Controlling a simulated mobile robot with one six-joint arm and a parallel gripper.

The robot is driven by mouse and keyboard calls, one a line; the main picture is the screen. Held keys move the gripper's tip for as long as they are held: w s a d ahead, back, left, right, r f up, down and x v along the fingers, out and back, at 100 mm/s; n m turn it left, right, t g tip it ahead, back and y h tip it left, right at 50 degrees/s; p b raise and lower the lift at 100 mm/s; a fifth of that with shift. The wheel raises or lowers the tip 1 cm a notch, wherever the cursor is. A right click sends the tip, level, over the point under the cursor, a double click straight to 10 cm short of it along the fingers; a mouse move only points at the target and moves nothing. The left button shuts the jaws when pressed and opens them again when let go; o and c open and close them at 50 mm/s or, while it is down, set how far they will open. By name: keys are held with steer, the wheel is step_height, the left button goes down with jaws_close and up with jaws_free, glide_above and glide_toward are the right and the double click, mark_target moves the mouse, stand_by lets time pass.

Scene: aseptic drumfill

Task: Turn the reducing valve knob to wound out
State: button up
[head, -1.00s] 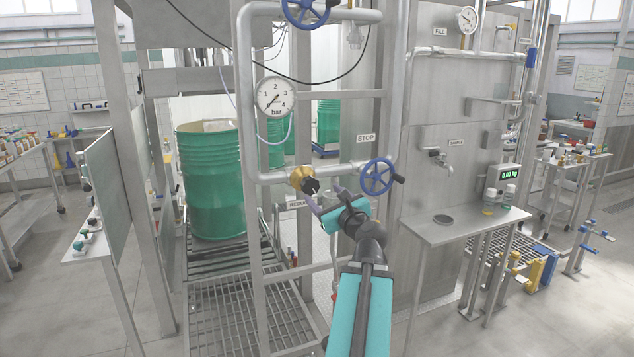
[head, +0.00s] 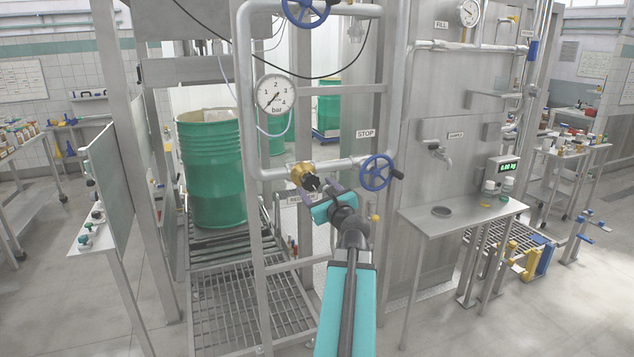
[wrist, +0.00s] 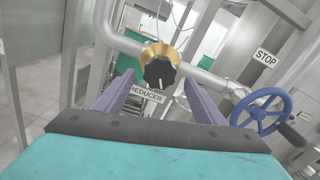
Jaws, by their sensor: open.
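The reducing valve is a brass body (head: 298,172) on the grey pipe, with a black knob (head: 311,184) on its front. In the wrist view the black knob (wrist: 160,73) shows a pale pointer line on its lower part, in front of the brass ring (wrist: 158,52). My gripper (wrist: 160,97) is open, its two purple fingers to the left and right below the knob; I see no contact. In the head view my gripper (head: 322,190) is close by the knob and partly covers the REDUCER label (head: 300,199). That label (wrist: 146,93) lies below the knob in the wrist view.
A blue handwheel (head: 376,175) by the STOP sign (head: 365,133) is just right of the valve. A pressure gauge (head: 276,94) sits above it. Another blue handwheel (head: 305,11) is at the top. A green drum (head: 211,165) stands behind the pipework on the left.

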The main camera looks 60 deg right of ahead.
mark_target(312, 184)
steer(key=shift+p+x, duration=0.3)
steer(key=shift+x, duration=1.35)
